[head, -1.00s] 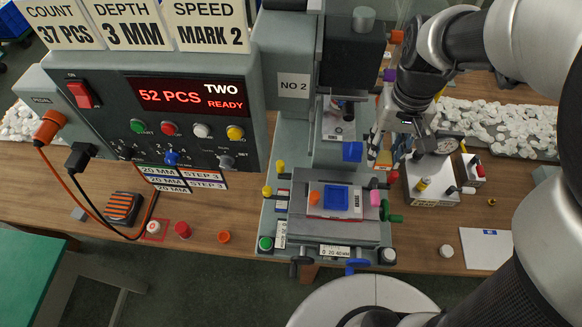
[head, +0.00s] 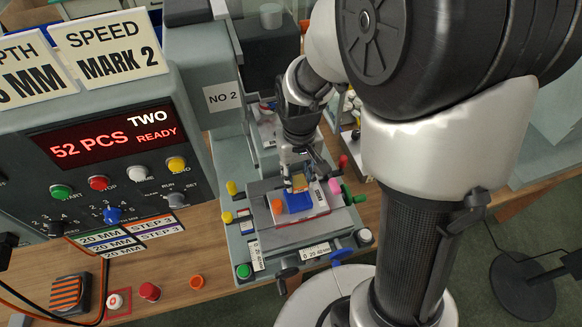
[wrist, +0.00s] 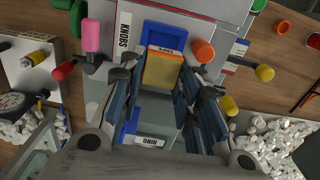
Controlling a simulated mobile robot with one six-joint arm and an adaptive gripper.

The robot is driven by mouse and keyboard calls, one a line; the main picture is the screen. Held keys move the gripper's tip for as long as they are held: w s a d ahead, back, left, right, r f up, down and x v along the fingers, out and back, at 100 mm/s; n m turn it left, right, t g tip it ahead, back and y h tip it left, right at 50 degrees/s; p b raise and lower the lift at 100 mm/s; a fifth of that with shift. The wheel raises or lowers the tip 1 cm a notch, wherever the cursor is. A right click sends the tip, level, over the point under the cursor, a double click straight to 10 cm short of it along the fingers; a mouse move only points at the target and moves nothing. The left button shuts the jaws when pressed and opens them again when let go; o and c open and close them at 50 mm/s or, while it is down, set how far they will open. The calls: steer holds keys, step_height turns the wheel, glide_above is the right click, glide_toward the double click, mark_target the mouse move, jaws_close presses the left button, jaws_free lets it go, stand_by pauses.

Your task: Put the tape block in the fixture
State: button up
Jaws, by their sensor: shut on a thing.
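The tape block (wrist: 162,70), tan-orange with a pale lettered edge, is between the two fingers of my gripper (wrist: 158,92) in the wrist view. My gripper is shut on it. In the head view my gripper (head: 298,184) and the block (head: 299,182) are over the far part of the blue square fixture (head: 297,204) on the printer's plate. The fixture's blue rim also shows just beyond the block in the wrist view (wrist: 174,34). I cannot tell whether the block touches the fixture or is still above it.
An orange knob (head: 277,205) and a pink knob (head: 335,186) flank the fixture. The green handwheel (head: 354,197) is at the plate's right. The printer column (head: 232,120) rises behind. The control box (head: 100,140) stands at the left.

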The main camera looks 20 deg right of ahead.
mark_target(297, 197)
steer(key=shift+f+b, duration=0.75)
steer(key=shift+f, duration=2.15)
steer(key=o, duration=0.6)
steer(key=shift+f, duration=0.15)
step_height(297, 197, up, 13)
steer(key=p, duration=0.3)
steer(key=shift+f+p, duration=0.15)
steer(key=shift+p, duration=0.2)
steer(key=s+r+t, duration=0.1)
steer(key=s+r, duration=0.3)
steer(key=s, duration=0.1)
steer(key=s+r+t, duration=0.2)
steer(key=s+r, duration=0.2)
steer(key=s, duration=0.1)
steer(key=s+r+t, duration=0.1)
steer(key=s+r, duration=0.3)
steer(key=s, duration=0.1)
steer(key=shift+r+t, duration=0.3)
steer(key=shift+f, duration=0.1)
